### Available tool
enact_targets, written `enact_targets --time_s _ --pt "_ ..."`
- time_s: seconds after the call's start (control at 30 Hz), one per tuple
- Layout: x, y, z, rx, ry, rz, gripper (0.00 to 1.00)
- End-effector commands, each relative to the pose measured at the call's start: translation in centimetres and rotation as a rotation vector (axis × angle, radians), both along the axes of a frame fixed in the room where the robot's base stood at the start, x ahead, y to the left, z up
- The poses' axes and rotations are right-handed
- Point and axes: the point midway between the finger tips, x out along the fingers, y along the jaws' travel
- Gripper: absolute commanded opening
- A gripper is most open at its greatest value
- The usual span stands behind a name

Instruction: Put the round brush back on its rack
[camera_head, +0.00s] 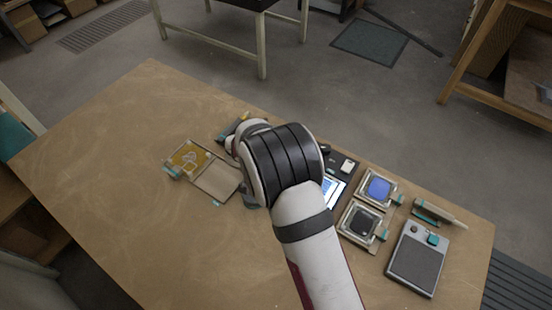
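My arm's wrist covers the middle of the table, and my gripper (250,195) is mostly hidden behind it; only a dark part shows at the wrist's lower left. I cannot see its fingertips or whether it holds anything. A pale, rod-like tool (448,215) lies on a small teal holder (424,208) at the table's right. A dark tool with an orange part (233,128) lies near the far edge, partly covered by my wrist. I cannot tell which of these, if either, is the round brush or its rack.
A shallow frame with a yellow patterned panel (190,158) lies left of my wrist. Right of my arm are a blue-filled tray (378,188), a black-filled tray (361,222), a lit screen (331,188) and a grey padded box (417,262). The table's left (110,170) is clear.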

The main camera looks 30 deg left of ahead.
Motion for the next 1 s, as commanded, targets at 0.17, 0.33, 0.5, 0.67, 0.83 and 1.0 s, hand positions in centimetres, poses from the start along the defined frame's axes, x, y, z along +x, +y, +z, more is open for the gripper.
enact_targets --time_s 0.17,0.33,0.5,0.67,0.83,1.0 --pt "0.01 0.01 -0.05 0.000 0.000 0.000 0.00" --pt "0.01 0.01 -0.21 0.000 0.000 0.000 0.00" --pt "0.01 0.01 -0.38 0.000 0.000 0.000 0.00" --pt "0.01 0.01 -0.54 0.000 0.000 0.000 0.00" --pt "0.02 0.01 -0.57 0.000 0.000 0.000 0.50" --pt "0.02 0.01 -0.57 0.000 0.000 0.000 0.61"
